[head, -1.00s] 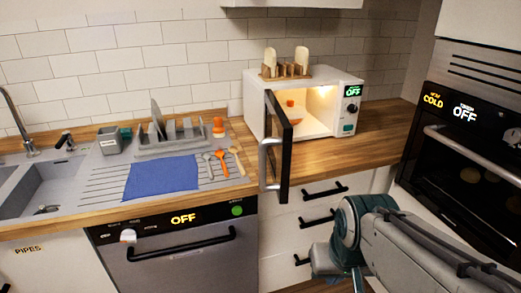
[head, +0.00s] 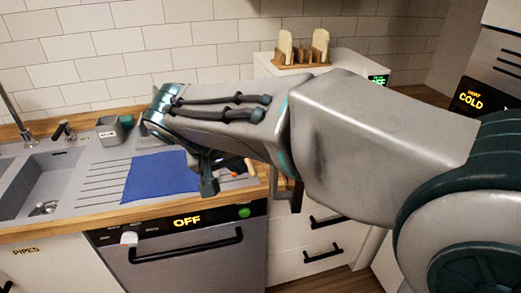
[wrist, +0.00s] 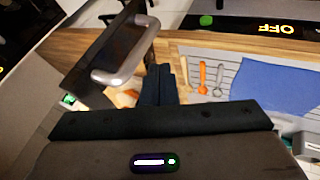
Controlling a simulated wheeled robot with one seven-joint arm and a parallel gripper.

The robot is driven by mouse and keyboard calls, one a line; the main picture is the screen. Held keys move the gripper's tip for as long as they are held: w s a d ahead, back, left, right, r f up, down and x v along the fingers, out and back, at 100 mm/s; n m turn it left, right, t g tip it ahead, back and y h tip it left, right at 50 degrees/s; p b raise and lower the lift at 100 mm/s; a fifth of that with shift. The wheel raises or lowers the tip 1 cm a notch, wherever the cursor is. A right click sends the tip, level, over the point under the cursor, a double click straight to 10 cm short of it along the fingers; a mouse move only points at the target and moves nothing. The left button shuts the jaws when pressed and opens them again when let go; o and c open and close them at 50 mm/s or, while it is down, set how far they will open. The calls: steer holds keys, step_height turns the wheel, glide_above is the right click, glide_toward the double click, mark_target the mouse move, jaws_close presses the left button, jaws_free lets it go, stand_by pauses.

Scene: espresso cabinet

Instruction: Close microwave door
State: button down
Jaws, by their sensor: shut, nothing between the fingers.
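The white microwave (head: 345,62) is mostly hidden behind my arm in the head view; only its top and part of its display show. Its door stands open, and the silver handle (head: 279,184) and the dark lower edge show below my arm. In the wrist view the black door (wrist: 105,50) and its handle (wrist: 138,58) fill the upper left. My gripper (wrist: 160,84) is shut and empty, beside the handle, on the side toward the sink; I cannot tell if it touches. In the head view my gripper (head: 208,183) hangs over the right part of the drainboard.
A toast rack (head: 300,52) with bread stands on the microwave. A blue cloth (head: 158,178) lies on the drainboard, with an orange spoon (wrist: 202,76) and a grey utensil (wrist: 219,80) beside it. A grey caddy (head: 110,130) stands near the sink. The oven (head: 490,70) is at the right.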

steer(key=w+d+f+p, duration=0.3)
steer(key=w+d+f, duration=0.1)
steer(key=w+f, duration=0.2)
steer(key=shift+w+d+f+t, duration=0.25)
steer(key=shift+f+t, duration=0.05)
steer(key=shift+f, duration=0.1)
stand_by(0.5)
